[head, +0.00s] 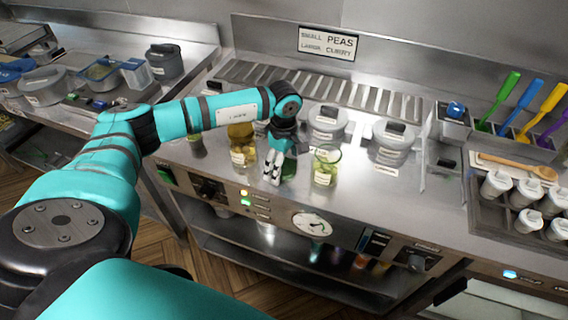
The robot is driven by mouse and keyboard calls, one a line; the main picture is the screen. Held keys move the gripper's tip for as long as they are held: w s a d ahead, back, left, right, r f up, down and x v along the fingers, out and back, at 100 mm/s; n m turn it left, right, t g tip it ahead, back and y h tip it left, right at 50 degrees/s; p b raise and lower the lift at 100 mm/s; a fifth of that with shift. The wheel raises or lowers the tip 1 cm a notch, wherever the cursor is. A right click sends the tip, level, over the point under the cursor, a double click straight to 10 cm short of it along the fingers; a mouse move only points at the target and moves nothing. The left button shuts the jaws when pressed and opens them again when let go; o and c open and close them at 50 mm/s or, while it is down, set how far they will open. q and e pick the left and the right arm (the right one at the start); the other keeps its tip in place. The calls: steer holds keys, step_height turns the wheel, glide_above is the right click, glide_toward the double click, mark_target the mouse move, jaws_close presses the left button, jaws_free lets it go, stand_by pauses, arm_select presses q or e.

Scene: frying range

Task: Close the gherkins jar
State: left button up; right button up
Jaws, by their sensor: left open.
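A clear jar with a pale green rim and a white label (326,168) stands upright on the steel counter. Its top looks open, and it is probably the gherkins jar, but I cannot read the label. A dark green object, possibly its lid (289,170), is left of the jar, partly hidden by my left gripper. My left gripper (278,174) is open and points down beside this green object, apart from the jar. I cannot tell whether its fingers touch the green object. My right gripper is not in view.
An amber jar (242,156) stands just left of my left gripper. Lidded grey containers (328,125) stand behind. A wooden spoon (517,166) and white-lidded pots (527,193) are at the right. The counter (375,188) right of the clear jar is free.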

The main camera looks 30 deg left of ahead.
mark_target(284, 165)
arm_select(q)
steer(key=shift+c, duration=0.4)
steer(key=c, duration=0.9)
steer(key=shift+r, duration=0.1)
steer(key=shift+r+b, duration=0.5)
step_height(284, 165, up, 2)
steer(key=shift+r+b, duration=0.1)
steer(key=shift+b, duration=0.5)
steer(key=s+d+b, duration=0.2)
steer(key=s+d, duration=0.2)
steer(key=s, duration=0.3)
steer(key=s+d+r+b, duration=0.1)
steer(key=s+d+b, duration=0.1)
steer(key=s+d, duration=0.2)
steer(key=shift+s+r, duration=0.3)
steer(key=shift+s, duration=1.1)
steer(key=shift+d, duration=0.1)
